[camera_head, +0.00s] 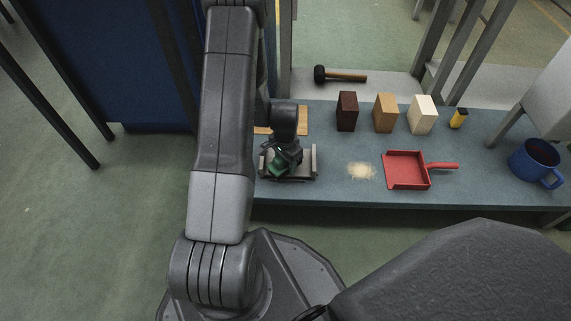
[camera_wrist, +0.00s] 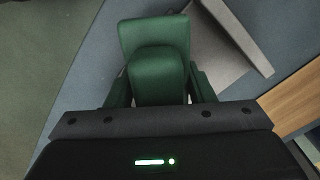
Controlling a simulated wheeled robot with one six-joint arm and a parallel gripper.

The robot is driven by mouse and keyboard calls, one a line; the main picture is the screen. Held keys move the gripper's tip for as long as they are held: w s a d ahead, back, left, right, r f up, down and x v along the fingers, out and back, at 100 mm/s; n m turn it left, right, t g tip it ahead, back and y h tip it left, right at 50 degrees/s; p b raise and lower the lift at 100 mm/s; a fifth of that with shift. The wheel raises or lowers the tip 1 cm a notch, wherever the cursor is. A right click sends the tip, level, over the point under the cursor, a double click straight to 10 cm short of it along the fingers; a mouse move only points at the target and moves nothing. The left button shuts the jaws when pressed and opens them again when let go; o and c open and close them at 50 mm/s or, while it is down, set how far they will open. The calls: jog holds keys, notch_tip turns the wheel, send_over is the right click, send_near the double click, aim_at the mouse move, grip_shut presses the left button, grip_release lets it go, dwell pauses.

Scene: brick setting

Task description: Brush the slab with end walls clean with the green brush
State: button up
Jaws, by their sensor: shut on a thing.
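The green brush (camera_head: 280,162) is held in my gripper (camera_head: 287,158), at the left part of the bench. In the wrist view the brush (camera_wrist: 155,50) fills the space between the fingers of my gripper (camera_wrist: 160,88). The grey slab with end walls (camera_head: 313,163) lies under the brush. Its right end wall shows in the head view, and a wall and bare floor of the slab (camera_wrist: 215,62) show in the wrist view. The brush is over the slab; whether its bristles touch cannot be told. My gripper and arm hide part of the slab.
A pale crumb pile (camera_head: 361,171) lies on the blue-grey bench (camera_head: 335,190), beside a red dustpan (camera_head: 405,170). Dark (camera_head: 347,111), tan (camera_head: 385,113) and cream (camera_head: 422,114) blocks stand behind. A yellow item (camera_head: 459,118), blue mug (camera_head: 534,160), hammer (camera_head: 340,75) and wooden board (camera_head: 302,120) surround them.

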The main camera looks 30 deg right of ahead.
jog(key=shift+r+p, duration=1.8)
jog(key=shift+r, duration=1.5)
